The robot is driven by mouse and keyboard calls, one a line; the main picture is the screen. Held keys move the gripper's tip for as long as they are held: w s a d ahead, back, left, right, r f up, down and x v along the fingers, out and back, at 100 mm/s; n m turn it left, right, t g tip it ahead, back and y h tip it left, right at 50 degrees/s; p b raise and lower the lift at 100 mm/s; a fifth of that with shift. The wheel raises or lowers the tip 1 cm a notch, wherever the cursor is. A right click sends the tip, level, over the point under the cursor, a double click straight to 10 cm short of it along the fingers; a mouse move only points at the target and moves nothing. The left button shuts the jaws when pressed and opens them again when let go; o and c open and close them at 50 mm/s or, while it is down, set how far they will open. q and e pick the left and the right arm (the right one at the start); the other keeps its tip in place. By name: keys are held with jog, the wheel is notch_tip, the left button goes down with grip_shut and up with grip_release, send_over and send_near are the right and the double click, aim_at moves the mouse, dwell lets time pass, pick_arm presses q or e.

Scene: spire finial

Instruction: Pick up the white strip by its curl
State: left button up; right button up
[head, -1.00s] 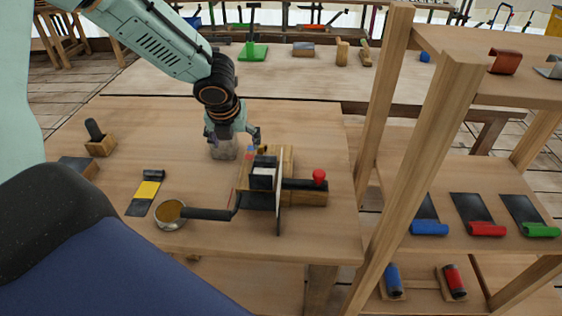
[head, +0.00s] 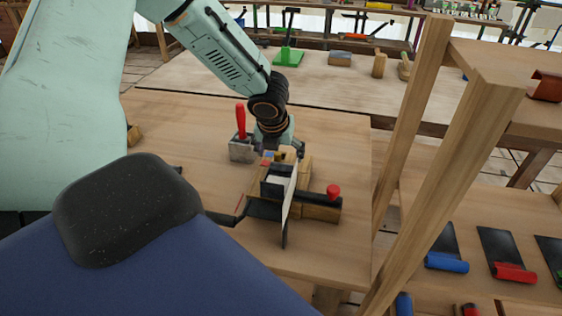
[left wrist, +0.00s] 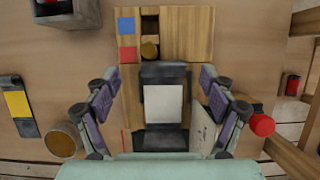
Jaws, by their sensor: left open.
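The white strip (left wrist: 163,103), dark with a white band, lies on a wooden block. Its dark curl (left wrist: 163,71) is at the upper end in the left wrist view. In the head view the white strip (head: 281,173) is partly hidden by a thin pale plate and my gripper. My left gripper (left wrist: 160,88) is open, its fingers on either side of the strip with gaps to it. In the head view this gripper (head: 284,150) hangs over the back of the block. I cannot tell its exact height. My right gripper is not in view.
The thin upright plate (head: 289,207) and a red knob (head: 333,191) are at the block's right. A red-handled tool (head: 240,122) stands behind it. A metal pan (left wrist: 62,141) and a yellow-banded strip (left wrist: 18,104) lie left. Wooden shelf posts (head: 440,180) rise at the right.

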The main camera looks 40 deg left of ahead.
aim_at(282, 163)
pick_arm(q)
jog(key=x, duration=0.2)
jog(key=shift+d+f+b, duration=0.1)
jog(key=shift+f+b, duration=0.25)
jog(key=shift+f, duration=0.05)
jog(key=shift+w+d+f, duration=0.1)
jog(key=shift+w+f, duration=0.1)
jog(key=shift+f, duration=0.25)
jog(key=shift+a, duration=0.25)
jog(key=shift+c, duration=1.1)
jog(key=shift+d, duration=0.25)
jog(key=c, duration=0.4)
jog(key=shift+a, duration=0.15)
jog(key=c, duration=0.9)
